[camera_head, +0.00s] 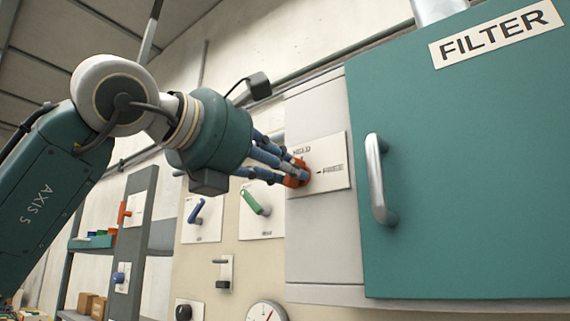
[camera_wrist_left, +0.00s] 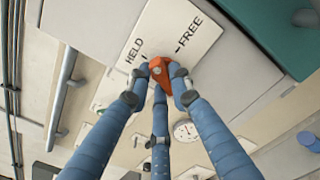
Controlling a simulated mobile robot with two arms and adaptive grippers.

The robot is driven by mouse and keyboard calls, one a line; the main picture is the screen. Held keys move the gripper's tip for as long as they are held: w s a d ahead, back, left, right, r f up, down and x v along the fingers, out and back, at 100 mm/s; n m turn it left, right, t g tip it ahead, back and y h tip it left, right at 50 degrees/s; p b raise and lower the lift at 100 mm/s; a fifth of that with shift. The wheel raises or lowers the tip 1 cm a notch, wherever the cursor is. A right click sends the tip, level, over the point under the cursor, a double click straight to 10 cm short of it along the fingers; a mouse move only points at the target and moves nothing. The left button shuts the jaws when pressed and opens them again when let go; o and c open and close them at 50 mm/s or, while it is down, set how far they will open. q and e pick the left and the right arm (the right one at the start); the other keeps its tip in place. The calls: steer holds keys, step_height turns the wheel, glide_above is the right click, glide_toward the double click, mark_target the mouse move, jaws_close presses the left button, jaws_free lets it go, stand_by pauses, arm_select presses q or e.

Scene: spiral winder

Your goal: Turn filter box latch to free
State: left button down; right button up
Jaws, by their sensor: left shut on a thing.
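The filter box (camera_head: 470,160) is a teal-doored cabinet with a FILTER label and a metal handle, at the right of the head view. On its grey side panel is a white plate (camera_head: 338,180) marked HELD and FREE; the plate also shows in the left wrist view (camera_wrist_left: 195,22). The orange latch (camera_wrist_left: 160,72) sits at the plate, partly covered by fingers. My left gripper (camera_head: 296,174) is shut on the latch, its blue fingers around it. I cannot tell exactly which mark the latch points to. My right gripper is out of view.
A blue lever (camera_head: 196,210) and a green lever (camera_head: 253,202) sit on a beige panel below my left gripper. A round gauge (camera_head: 266,312) is lower down. A shelf (camera_head: 92,243) with small bins stands at the left.

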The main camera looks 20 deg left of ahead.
arm_select(q)
steer(key=shift+s+d+m+p, duration=0.15)
steer(key=shift+m+p, duration=1.15)
steer(key=shift+m, duration=1.9)
steer(key=shift+w+d+m+p, duration=0.15)
steer(key=shift+m+p, duration=1.15)
steer(key=shift+m, duration=1.9)
steer(key=shift+s, duration=0.1)
steer(key=c, duration=1.5)
jaws_free()
steer(key=shift+c, duration=0.2)
steer(key=shift+s, duration=0.15)
steer(key=v, duration=1.1)
steer(key=shift+s+a, duration=0.15)
steer(key=shift+s, duration=0.25)
